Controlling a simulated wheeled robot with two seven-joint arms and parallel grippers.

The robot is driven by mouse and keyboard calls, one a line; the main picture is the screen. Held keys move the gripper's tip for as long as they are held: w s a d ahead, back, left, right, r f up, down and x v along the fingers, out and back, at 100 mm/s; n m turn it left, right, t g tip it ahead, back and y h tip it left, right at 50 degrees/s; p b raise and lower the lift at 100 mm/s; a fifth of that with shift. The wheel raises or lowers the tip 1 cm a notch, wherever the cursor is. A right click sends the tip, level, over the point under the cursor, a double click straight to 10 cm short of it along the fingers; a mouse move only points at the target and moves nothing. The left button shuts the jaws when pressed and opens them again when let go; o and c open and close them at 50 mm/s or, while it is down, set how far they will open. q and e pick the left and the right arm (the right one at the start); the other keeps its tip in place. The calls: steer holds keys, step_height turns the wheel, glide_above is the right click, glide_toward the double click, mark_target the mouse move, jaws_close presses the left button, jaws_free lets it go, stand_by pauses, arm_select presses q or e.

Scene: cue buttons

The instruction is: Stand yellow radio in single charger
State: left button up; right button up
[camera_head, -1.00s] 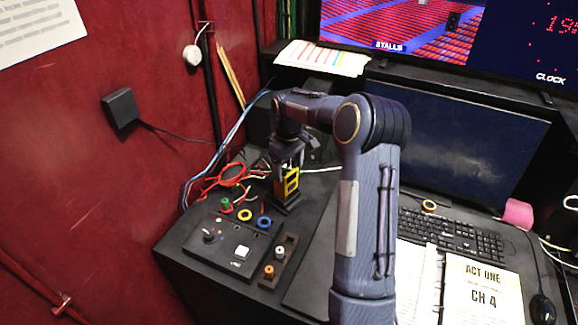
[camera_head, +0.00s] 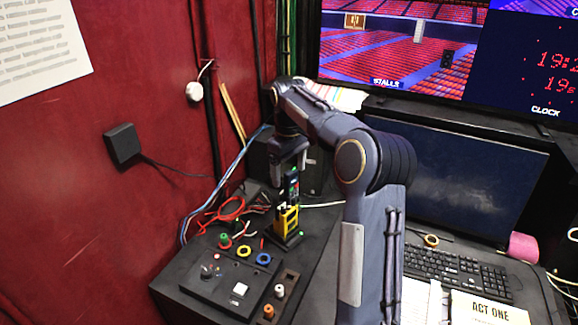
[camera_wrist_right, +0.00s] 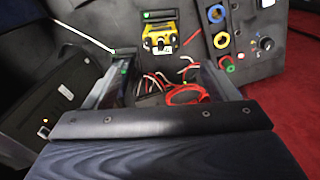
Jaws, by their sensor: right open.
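The yellow radio (camera_head: 287,221) stands upright in the black single charger (camera_head: 290,241) on the desk's left part. A small green light shows at the charger's edge. My right gripper (camera_head: 290,170) is above the radio, open and apart from it. In the right wrist view the radio (camera_wrist_right: 160,40) lies beyond the open fingers of the gripper (camera_wrist_right: 164,70), with nothing between them. The charger's green light (camera_wrist_right: 147,14) shows there too. My left gripper is not in view.
A control panel with coloured rings (camera_head: 236,272) is in front of the charger. Red cables (camera_head: 225,213) lie left of it. A keyboard (camera_head: 468,273) is to the right, a dark monitor (camera_head: 470,185) behind. The red wall (camera_head: 70,220) bounds the left.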

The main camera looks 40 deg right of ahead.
steer(key=shift+a+r, duration=0.1)
steer(key=shift+r, duration=0.9)
steer(key=s+a+r+m+t+y, duration=0.1)
steer(key=s+a+r+t+y, duration=0.2)
steer(key=s+a, duration=1)
steer(key=s+a+f+m+t, duration=0.1)
steer(key=s+a+f, duration=0.3)
steer(key=s, duration=0.3)
steer(key=s+a+f+m+t, duration=0.1)
steer(key=s+a+f, duration=0.3)
steer(key=s+a, duration=0.2)
steer(key=s, duration=0.2)
steer(key=shift+s+f+m+t+y, duration=0.2)
steer(key=shift+s+m+t+y, duration=0.1)
steer(key=shift+y, duration=0.1)
